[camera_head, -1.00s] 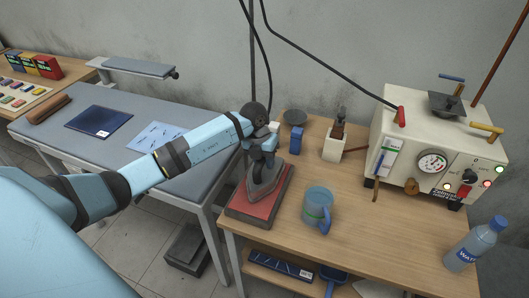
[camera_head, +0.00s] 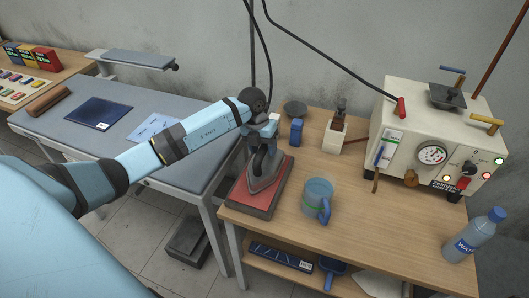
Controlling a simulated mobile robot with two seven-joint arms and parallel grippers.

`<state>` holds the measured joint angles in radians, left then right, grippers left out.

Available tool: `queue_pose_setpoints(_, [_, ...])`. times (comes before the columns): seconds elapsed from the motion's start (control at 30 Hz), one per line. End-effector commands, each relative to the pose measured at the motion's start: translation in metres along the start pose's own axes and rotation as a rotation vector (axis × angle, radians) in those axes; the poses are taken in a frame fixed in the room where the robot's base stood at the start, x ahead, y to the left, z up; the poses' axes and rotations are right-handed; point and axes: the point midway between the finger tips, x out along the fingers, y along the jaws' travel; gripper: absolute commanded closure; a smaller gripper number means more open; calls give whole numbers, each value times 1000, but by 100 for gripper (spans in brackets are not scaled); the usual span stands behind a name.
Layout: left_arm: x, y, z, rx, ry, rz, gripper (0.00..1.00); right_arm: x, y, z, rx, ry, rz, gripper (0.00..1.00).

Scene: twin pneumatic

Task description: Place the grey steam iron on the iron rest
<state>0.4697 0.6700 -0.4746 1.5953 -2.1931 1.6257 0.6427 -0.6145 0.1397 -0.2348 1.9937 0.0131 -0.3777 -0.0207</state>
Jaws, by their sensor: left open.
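The grey steam iron (camera_head: 264,175) sits on the iron rest (camera_head: 249,203), a red pad in a dark frame at the left end of the wooden table. The iron lies flat, its tip toward the front left and its dark handle on top. My left gripper (camera_head: 265,133) is open just above the handle, and its fingers partly hide the handle's top. Whether a finger still touches the handle is too small to tell. My right gripper is not in view.
A blue mug (camera_head: 317,199) stands right of the rest. A blue box (camera_head: 296,132) and a white holder (camera_head: 335,137) stand behind. The cream steam boiler (camera_head: 436,135) and a water bottle (camera_head: 474,236) are at the right. The ironing board (camera_head: 110,128) lies left.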

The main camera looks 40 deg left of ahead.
Motion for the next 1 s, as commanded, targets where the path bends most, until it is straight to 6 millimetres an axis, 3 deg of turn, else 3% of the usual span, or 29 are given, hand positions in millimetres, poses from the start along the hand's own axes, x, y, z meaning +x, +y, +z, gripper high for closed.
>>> queue_pose_setpoints(0.33, [-74,0,0,2,-4,0,46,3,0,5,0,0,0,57])
queue_pose_setpoints(0.5, [-94,0,0,2,-2,-1,46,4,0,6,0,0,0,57])
queue_pose_setpoints(0.6, [-90,-8,-5,16,10,-36,46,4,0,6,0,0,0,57])
queue_pose_setpoints(0.67, [-77,-22,-14,41,31,-110,46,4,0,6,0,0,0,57])
queue_pose_setpoints(0.73, [-53,-52,-35,82,68,-270,46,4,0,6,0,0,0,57])
queue_pose_setpoints(0.83, [-20,-113,-80,98,129,-637,46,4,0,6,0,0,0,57])
queue_pose_setpoints(0.9, [-11,-152,-112,38,154,-924,46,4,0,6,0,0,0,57])
queue_pose_setpoints(1.0, [-12,-185,-141,-165,155,-1294,46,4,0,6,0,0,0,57])
